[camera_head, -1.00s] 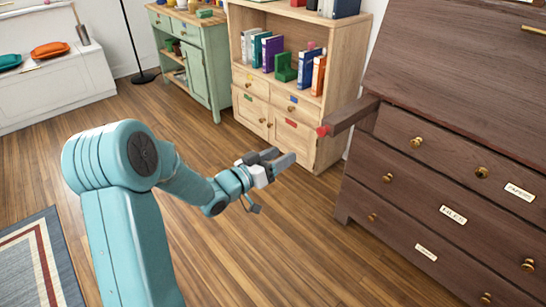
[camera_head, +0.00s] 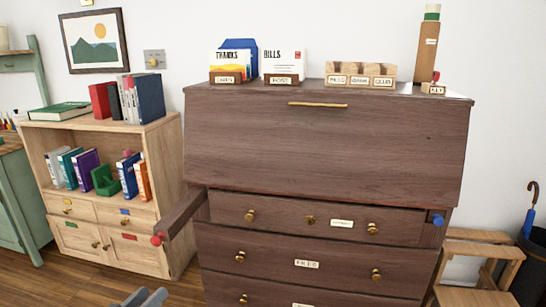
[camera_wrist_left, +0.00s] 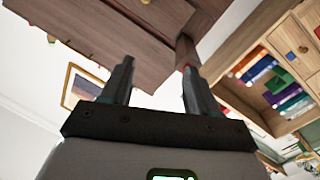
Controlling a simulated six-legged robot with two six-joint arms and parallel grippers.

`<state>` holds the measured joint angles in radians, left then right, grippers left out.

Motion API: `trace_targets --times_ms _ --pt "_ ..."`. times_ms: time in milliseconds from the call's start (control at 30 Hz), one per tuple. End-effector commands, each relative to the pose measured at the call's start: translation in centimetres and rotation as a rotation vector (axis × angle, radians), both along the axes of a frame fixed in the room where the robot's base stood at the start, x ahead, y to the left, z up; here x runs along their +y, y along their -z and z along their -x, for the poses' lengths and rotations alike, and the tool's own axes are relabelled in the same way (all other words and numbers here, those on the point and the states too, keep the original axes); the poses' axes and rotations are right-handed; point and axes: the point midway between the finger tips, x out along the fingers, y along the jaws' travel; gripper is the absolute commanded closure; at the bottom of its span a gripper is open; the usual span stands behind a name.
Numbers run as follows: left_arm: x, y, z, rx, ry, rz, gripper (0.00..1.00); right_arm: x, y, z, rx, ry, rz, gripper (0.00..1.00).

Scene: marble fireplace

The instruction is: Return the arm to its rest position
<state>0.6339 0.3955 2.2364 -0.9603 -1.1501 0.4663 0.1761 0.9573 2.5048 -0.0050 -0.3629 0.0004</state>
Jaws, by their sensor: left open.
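My left gripper (camera_head: 146,297) shows only by its fingertips at the bottom edge of the head view, in front of the floor and left of the brown desk (camera_head: 320,150). In the left wrist view my left gripper (camera_wrist_left: 157,85) has its two fingers spread apart with nothing between them. The desk's red-tipped support arm (camera_head: 181,214) sticks out beyond the fingers, apart from them in the head view. The rest of my left arm is out of the head view. My right gripper is not in view.
A light wooden bookcase (camera_head: 154,160) with several books stands left of the desk. A green cabinet (camera_head: 18,200) is at the far left. A wooden step stool (camera_head: 480,245) and a dark umbrella stand (camera_head: 530,270) are at the right. Letter holders stand on the desk's top.

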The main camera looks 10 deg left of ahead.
Motion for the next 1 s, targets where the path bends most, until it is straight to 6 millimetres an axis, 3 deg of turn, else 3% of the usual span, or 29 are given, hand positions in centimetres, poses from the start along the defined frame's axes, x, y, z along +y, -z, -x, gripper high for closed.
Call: trace_targets --times_ms 33,167,300,400,533,633,767,800,1000 --pt "-3.9 2.4 -0.7 0.051 0.061 0.057 0.40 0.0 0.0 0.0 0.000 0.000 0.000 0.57" --pt "-12.0 9.9 -0.5 0.283 0.127 0.153 0.40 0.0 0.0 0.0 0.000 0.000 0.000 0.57" --pt "-18.7 18.4 3.6 0.603 0.162 0.144 0.40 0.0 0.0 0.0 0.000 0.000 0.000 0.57" --pt "-21.4 23.2 7.8 0.818 0.176 0.103 0.40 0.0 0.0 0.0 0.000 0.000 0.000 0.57" --pt "-23.0 27.4 13.6 1.065 0.187 0.043 0.40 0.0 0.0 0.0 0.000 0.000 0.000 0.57" --pt "-23.0 29.4 18.0 1.241 0.184 0.004 0.40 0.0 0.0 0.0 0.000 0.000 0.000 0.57" --pt "-22.4 30.1 23.3 1.460 0.220 -0.060 0.40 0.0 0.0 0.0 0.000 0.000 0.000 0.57" --pt "-22.4 28.0 23.1 1.447 0.237 -0.076 0.40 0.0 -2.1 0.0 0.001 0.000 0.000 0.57" --pt "-22.4 22.3 23.0 1.443 0.233 -0.072 0.40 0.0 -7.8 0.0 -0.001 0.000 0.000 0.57"
